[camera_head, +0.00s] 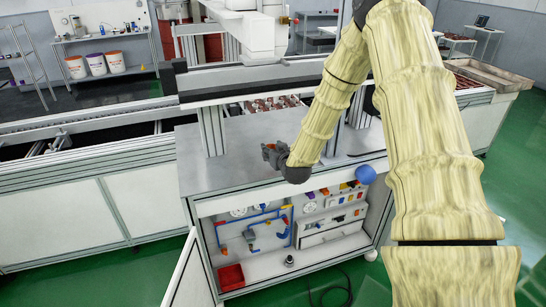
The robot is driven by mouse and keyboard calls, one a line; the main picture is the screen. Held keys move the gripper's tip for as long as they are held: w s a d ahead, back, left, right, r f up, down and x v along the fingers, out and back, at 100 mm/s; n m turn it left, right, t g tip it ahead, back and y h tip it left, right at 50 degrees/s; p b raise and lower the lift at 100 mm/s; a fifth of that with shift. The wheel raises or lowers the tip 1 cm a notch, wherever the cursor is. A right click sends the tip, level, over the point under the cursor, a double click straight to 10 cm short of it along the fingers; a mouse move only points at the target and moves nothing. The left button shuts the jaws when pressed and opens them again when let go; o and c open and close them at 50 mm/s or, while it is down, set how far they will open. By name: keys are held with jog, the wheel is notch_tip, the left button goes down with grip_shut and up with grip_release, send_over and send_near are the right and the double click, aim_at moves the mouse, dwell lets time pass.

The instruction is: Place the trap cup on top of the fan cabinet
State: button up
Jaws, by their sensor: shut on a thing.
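My gripper (269,154) is at the end of my arm, over the grey top of the open-fronted cabinet (208,178), and points left. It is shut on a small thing. That thing is too small and too hidden to make out, so I cannot tell whether it is the trap cup. A small dark cup-like piece (289,261) stands on the cabinet's lower shelf. I cannot tell for certain that this cabinet is the fan cabinet. Its grey top is bare to the left of my gripper.
A red bin (231,277) and a blue pipe fitting (272,217) are inside the cabinet. A blue ball (365,174) is at its top's front edge. Posts (211,131) carry a rail behind. A white door (188,272) hangs open at left.

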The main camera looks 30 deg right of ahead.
jog(key=shift+f+p, duration=0.6)
jog(key=shift+f, duration=1.15)
jog(key=shift+f, duration=0.15)
jog(key=o, duration=0.9)
jog(key=shift+s, duration=0.1)
